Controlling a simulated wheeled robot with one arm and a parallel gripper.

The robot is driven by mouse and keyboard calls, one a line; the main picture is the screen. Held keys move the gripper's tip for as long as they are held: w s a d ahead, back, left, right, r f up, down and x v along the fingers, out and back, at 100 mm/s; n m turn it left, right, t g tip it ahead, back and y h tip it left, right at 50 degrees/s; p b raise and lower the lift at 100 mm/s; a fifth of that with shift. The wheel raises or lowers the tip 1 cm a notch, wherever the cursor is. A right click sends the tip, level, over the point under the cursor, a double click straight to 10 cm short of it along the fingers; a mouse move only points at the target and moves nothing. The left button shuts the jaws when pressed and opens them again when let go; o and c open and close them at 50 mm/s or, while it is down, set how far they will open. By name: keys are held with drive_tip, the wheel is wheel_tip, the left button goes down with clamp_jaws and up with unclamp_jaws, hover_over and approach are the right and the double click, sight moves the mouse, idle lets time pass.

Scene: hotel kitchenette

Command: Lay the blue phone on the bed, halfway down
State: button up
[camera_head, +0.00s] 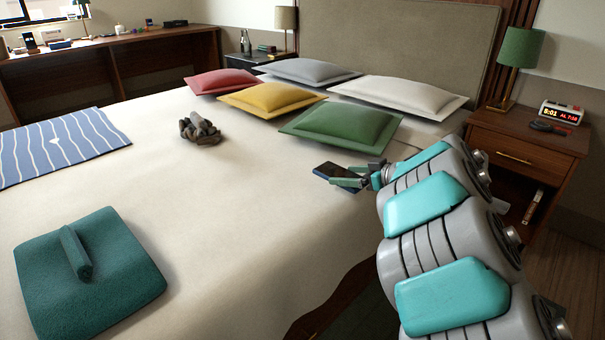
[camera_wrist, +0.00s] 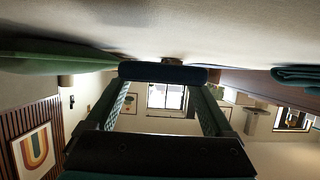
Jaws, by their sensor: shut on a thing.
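My gripper (camera_head: 362,176) is shut on the blue phone (camera_head: 335,177), a dark, flat slab with a blue edge. In the head view the phone is at the right side of the bed (camera_head: 215,195), just in front of the green pillow. In the wrist view the phone (camera_wrist: 163,73) spans between my two fingertips, close to the pale bed cover. I cannot tell whether the phone touches the cover. The bed's middle stretch is bare cream cover.
Several pillows, including the green one (camera_head: 342,128), lie at the head end. A brown bundle (camera_head: 200,130) sits mid-bed. A folded teal towel (camera_head: 88,275) and a blue striped cloth (camera_head: 62,145) lie farther left. A nightstand (camera_head: 530,150) with a lamp and clock stands right.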

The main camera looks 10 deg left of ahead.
hover_over(315, 190)
drive_tip(key=shift+a+f, duration=0.1)
drive_tip(key=shift+f, duration=0.35)
drive_tip(key=shift+f+b, duration=0.55)
drive_tip(key=shift+f, duration=1.15)
drive_tip(key=shift+f, duration=0.1)
drive_tip(key=o, duration=1.3)
drive_tip(key=v, duration=1.2)
drive_tip(key=shift+p, duration=0.35)
